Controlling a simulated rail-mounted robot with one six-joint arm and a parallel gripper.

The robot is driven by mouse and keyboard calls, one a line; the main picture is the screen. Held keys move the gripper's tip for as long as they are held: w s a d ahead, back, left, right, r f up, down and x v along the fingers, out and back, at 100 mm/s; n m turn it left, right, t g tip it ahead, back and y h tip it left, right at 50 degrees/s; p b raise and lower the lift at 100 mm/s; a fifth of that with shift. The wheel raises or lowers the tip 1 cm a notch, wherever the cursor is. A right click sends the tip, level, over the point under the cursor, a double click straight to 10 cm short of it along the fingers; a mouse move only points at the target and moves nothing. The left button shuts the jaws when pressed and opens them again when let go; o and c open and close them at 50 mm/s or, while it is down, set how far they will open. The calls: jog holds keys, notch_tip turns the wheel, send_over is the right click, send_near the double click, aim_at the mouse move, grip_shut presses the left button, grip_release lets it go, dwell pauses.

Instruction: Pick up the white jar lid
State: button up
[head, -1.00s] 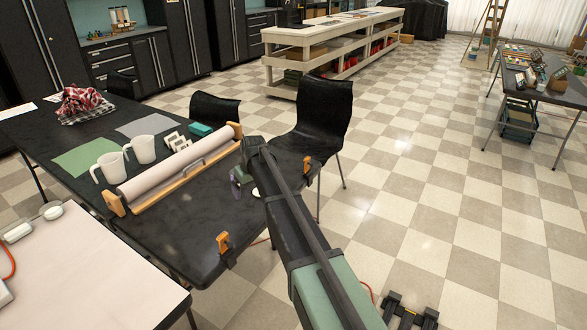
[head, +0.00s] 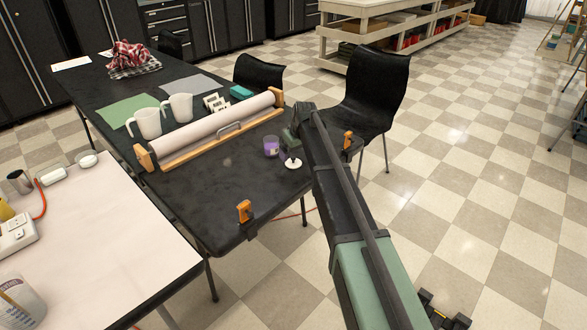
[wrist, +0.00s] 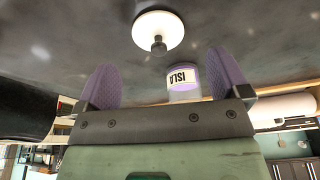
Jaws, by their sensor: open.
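The white jar lid (head: 293,163) lies on the black table near its right end. In the wrist view the lid (wrist: 172,30) is a round white disc with a dark knob on it. My gripper (head: 289,152) is just above and beside the lid in the head view. In the wrist view my gripper's purple fingers (wrist: 165,72) are spread wide with nothing between them, and the lid is beyond their tips. A small purple jar (head: 271,147) stands beside the lid; its white label shows in the wrist view (wrist: 184,79).
A paper roll on a wooden holder (head: 215,130) lies left of the jar, with two white mugs (head: 147,124) behind it. Orange clamps (head: 244,210) grip the table edge. A black chair (head: 370,98) stands close behind the arm. The table's front middle is clear.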

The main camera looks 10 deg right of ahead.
aim_at(294, 158)
jog(key=b+x, duration=0.4)
jog(key=x, duration=0.1)
jog(key=shift+f, duration=0.1)
jog(key=shift+r, duration=0.25)
jog(key=shift+d, duration=0.1)
jog(key=c, duration=1)
jog(key=shift+r+p, duration=0.1)
jog(key=shift+p, duration=0.2)
